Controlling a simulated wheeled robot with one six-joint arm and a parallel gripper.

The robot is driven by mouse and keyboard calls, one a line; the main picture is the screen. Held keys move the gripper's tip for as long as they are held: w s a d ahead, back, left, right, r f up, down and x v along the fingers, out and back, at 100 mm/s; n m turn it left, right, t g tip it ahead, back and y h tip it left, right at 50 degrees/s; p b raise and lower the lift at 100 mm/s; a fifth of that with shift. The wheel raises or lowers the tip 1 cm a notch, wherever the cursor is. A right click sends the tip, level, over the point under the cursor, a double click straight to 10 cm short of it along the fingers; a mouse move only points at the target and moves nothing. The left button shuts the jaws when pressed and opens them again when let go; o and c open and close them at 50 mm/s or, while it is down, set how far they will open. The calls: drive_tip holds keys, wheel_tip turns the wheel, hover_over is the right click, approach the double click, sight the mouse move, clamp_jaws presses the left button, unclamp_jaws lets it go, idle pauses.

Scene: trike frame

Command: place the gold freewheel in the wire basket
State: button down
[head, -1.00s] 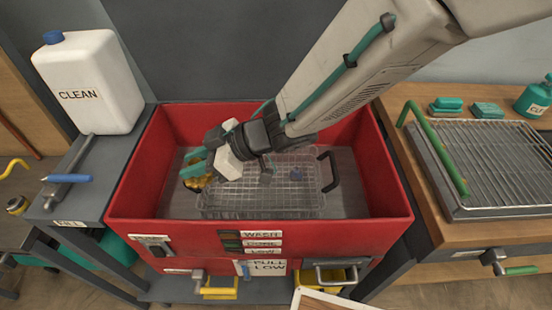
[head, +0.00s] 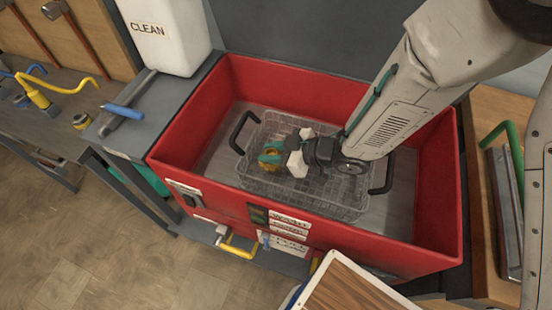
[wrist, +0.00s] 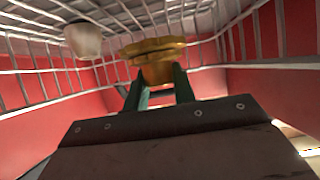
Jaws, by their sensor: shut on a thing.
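The gold freewheel (head: 267,161) is between the teal fingertips of my gripper (head: 273,157). In the wrist view my gripper (wrist: 160,88) is shut on the freewheel (wrist: 155,58), which spreads wider than the fingers. The wire basket (head: 300,202), with dark handles at both ends, sits in the red basin. In the head view the freewheel is within the basket's outline, at its left part. In the wrist view basket wires (wrist: 240,35) run on both sides and behind the freewheel. I cannot tell whether it touches the basket floor.
The red basin (head: 190,115) has high walls around the basket. A white jug marked CLEAN (head: 165,35) stands on the bench at the upper left, near a blue-handled tool (head: 125,112). A small pale object (wrist: 83,40) shows beside the freewheel in the wrist view.

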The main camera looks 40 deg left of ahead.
drive_tip(key=shift+f, duration=1.8)
drive_tip(key=c, duration=1.1)
unclamp_jaws()
drive_tip(key=shift+f, duration=0.1)
drive_tip(key=shift+c, duration=0.2)
drive_tip(key=shift+w+d+r, duration=0.1)
drive_tip(key=shift+d+r, duration=0.1)
drive_tip(key=shift+r, duration=0.05)
drive_tip(key=v, duration=0.7)
